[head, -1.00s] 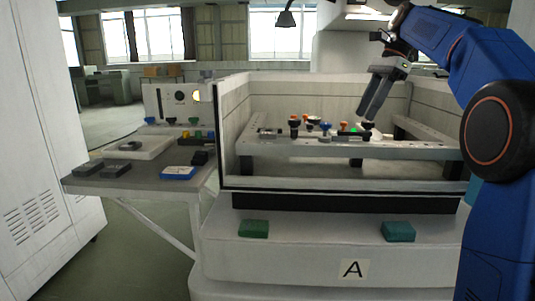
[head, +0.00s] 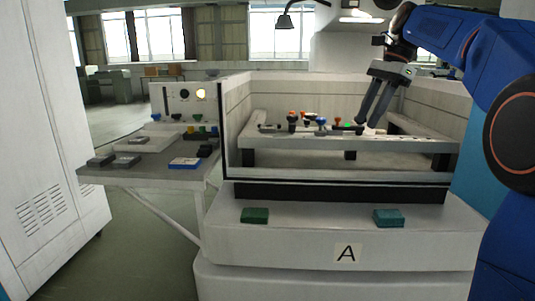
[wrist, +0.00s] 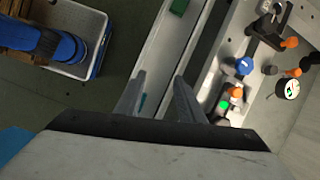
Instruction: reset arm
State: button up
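My gripper (head: 369,113) hangs from my blue arm over the right part of the work tank in the head view, its fingers pointing down. In the wrist view, the two fingers of my gripper (wrist: 157,95) stand apart with nothing between them. Below them are the tank's edge and the floor. The fixture rail (head: 390,145) in the tank carries several clamps and knobs with orange, blue and black tops. A small green light (head: 347,125) shows among them, just left of the fingertips.
The white machine (head: 300,240) marked A has two green blocks (head: 255,215) on its front ledge. A side table (head: 140,175) at the left holds a blue-and-white box (head: 185,163) and dark blocks. A white cabinet (head: 40,150) stands far left. In the wrist view, a blue-rimmed tray (wrist: 85,62) is at upper left.

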jog(key=s+f+n+t+h, duration=0.4)
jog(key=s+f+n, duration=1.1)
jog(key=s+f, duration=1.8)
jog(key=shift+s+d+t, duration=0.4)
jog(key=shift+s, duration=0.15)
